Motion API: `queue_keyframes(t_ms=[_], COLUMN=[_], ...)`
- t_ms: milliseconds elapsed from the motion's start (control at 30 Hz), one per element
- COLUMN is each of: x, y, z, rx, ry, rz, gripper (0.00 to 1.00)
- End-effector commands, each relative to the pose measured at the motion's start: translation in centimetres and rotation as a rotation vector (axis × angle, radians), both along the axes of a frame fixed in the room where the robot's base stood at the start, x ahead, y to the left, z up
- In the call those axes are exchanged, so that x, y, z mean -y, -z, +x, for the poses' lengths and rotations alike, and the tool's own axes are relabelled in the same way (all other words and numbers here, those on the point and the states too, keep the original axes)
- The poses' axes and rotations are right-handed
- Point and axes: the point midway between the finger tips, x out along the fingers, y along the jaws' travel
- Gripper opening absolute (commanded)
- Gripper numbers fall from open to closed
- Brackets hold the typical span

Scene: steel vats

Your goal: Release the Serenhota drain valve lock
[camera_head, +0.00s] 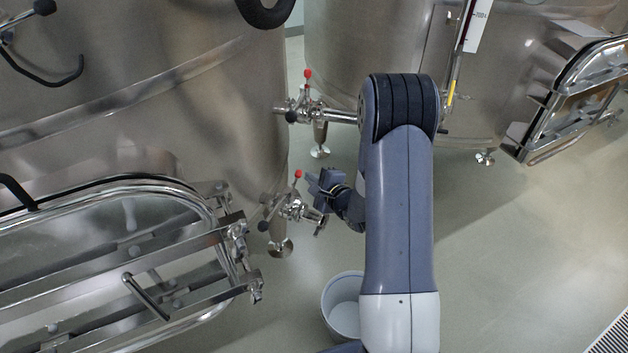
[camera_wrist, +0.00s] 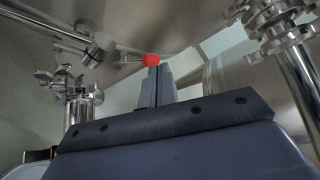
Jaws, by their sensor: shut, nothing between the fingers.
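A steel drain valve (camera_head: 291,208) with a red-tipped lock pin (camera_head: 298,174) and a black-knobbed handle (camera_head: 264,225) sits low on the left vat. My gripper (camera_head: 313,182) is just to the right of this pin. In the wrist view the shut, empty fingers (camera_wrist: 156,72) point at the red tip (camera_wrist: 151,59), which shows right at their ends; I cannot tell whether they touch. A second, similar valve (camera_head: 303,103) with a red tip (camera_head: 308,74) is higher in the head view. No Serenhota label is readable.
The left vat (camera_head: 150,110) and its open-framed hatch (camera_head: 120,260) fill the left side. Another vat (camera_head: 340,40) stands behind, with a hatch (camera_head: 575,105) at right. A white bucket (camera_head: 342,305) stands below the near valve.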

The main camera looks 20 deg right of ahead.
Motion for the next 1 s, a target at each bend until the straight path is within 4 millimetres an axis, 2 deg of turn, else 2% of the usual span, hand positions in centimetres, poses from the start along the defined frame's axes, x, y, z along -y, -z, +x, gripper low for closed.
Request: queue_keyframes(t_ms=[33,500,700,1000], x=[-0.4,3.4,3.9,4.0], y=[-0.7,-4.2,-4.8,-4.9], z=[-0.1,-6.7,-7.8,-7.9], rx=[0.0,0.001,0.0,0.0], ry=[-0.002,0.003,0.001,0.0], rz=[0.0,0.001,0.0,0.0], gripper=[0.0,0.0,0.0,0.0])
